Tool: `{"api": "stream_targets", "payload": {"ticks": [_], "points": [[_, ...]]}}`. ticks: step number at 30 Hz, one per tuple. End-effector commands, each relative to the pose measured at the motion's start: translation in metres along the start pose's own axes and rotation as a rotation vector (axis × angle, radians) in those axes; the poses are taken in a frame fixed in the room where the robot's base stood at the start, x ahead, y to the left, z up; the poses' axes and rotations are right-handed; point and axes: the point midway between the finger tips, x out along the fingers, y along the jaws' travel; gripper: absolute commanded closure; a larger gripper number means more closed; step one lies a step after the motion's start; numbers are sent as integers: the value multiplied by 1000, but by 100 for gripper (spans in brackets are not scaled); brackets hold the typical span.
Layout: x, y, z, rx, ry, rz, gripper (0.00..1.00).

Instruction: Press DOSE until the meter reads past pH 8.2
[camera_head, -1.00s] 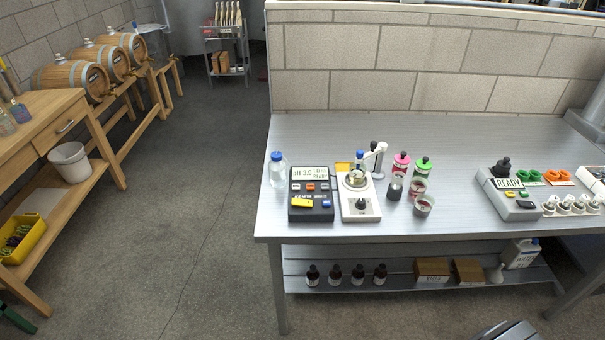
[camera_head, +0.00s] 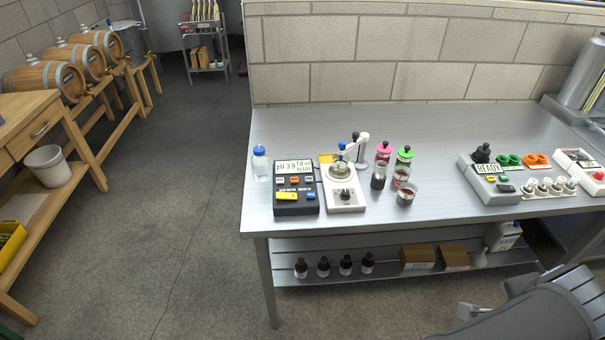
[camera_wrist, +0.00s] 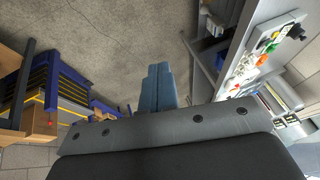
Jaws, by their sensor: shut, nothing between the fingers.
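The titration meter (camera_head: 296,207) is a dark box on the steel bench, left of centre in the head view. Its screen (camera_head: 294,170) appears to read pH 3.9, with READY below smaller digits. Its face has small keys, a yellow button (camera_head: 287,196) and a blue button (camera_head: 310,197). Labels are too small to tell which is DOSE. Beside it a white stirrer base (camera_head: 343,200) carries a small vessel under a pale arm. My gripper (camera_wrist: 158,72) is shut and empty in the wrist view, away from the meter. My arm shows at the lower right of the head view.
A blue-capped bottle (camera_head: 261,165) stands left of the meter. Pink-capped (camera_head: 383,153) and green-capped (camera_head: 403,158) bottles and small cups stand right of the stirrer. A second READY device (camera_head: 489,180) is further right. Bench space between the cups and that device is clear.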

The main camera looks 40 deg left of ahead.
Motion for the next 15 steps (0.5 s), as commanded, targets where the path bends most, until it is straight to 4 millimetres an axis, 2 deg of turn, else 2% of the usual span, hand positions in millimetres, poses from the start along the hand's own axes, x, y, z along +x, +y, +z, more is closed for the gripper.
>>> {"api": "stream_targets", "payload": {"ticks": [3, 8, 11, 15], "points": [[7, -8, -26, 132, -9, -21, 100], [19, -20, -55, 234, -21, -43, 100], [29, -37, -67, 161, -34, -43, 100], [40, -66, -71, -72, -48, -31, 100]]}}
